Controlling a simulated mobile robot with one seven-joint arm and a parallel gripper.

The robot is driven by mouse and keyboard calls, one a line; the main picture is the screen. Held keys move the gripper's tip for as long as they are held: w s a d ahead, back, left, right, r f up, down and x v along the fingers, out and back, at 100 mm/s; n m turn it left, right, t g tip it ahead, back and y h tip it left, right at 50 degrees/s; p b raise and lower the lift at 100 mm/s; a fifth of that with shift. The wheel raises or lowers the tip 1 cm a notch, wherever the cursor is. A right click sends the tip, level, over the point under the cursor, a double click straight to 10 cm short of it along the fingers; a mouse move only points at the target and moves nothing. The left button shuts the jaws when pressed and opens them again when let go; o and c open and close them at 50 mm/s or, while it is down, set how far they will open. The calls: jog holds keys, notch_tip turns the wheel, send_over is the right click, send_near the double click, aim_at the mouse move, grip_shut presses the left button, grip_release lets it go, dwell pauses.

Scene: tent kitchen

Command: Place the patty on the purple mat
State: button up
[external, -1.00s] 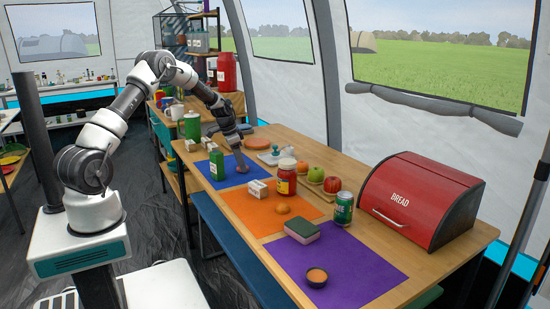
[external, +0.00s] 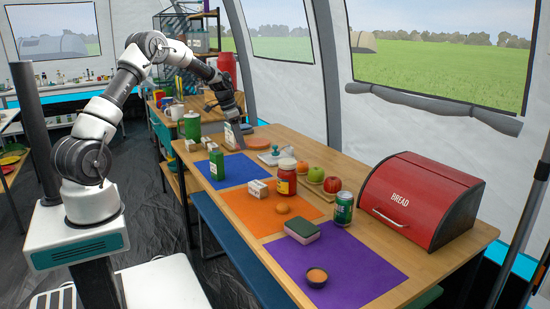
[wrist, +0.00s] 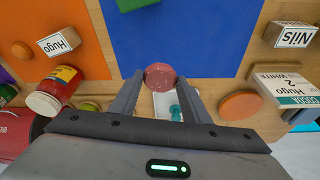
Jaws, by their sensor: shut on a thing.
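A reddish, speckled round patty (wrist: 160,75) sits between the fingertips of my gripper (wrist: 159,84) in the wrist view. My gripper is shut on it. In the external view my gripper (external: 236,143) is raised near the far edge of the blue mat (external: 255,172), and the patty cannot be made out there. The purple mat (external: 365,265) lies at the near end of the table, well away from my gripper.
The orange mat (external: 245,210) lies between blue and purple, with a small box (external: 258,190), a red jar (external: 287,178) and a round brown item (external: 282,208). A green can (external: 343,207) and red bread box (external: 420,205) stand right. The purple mat's right half is bare.

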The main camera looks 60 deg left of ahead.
jog(key=r, duration=0.5)
jog(key=shift+w+d+r, duration=0.15)
jog(key=shift+d, duration=0.05)
jog(key=w+d+m+h, duration=0.15)
jog(key=w+d, duration=0.35)
jog(key=d, duration=1.4)
jog(key=w+d+m+y, duration=0.15)
jog(key=w+d, duration=0.35)
jog(key=d, duration=1.3)
jog(key=s+d+m+h+p, duration=0.1)
jog(key=s+d, duration=0.3)
jog(key=d, duration=0.8)
jog(key=s+d+m, duration=0.2)
jog(key=s+d, duration=0.2)
jog(key=d, duration=0.7)
jog(key=s+d+m+h+p, duration=0.1)
jog(key=s+d, duration=0.2)
jog(key=d, duration=0.9)
jog(key=shift+g, duration=0.4)
jog(key=f, duration=0.3)
jog(key=f+b, duration=0.1)
jog(key=f, duration=0.6)
jog(key=shift+a+f+b, duration=0.15)
jog(key=shift+a+b, duration=0.2)
jog(key=shift+a, duration=0.05)
jog(key=shift+f+b, duration=0.5)
jog(key=shift+f, duration=2)
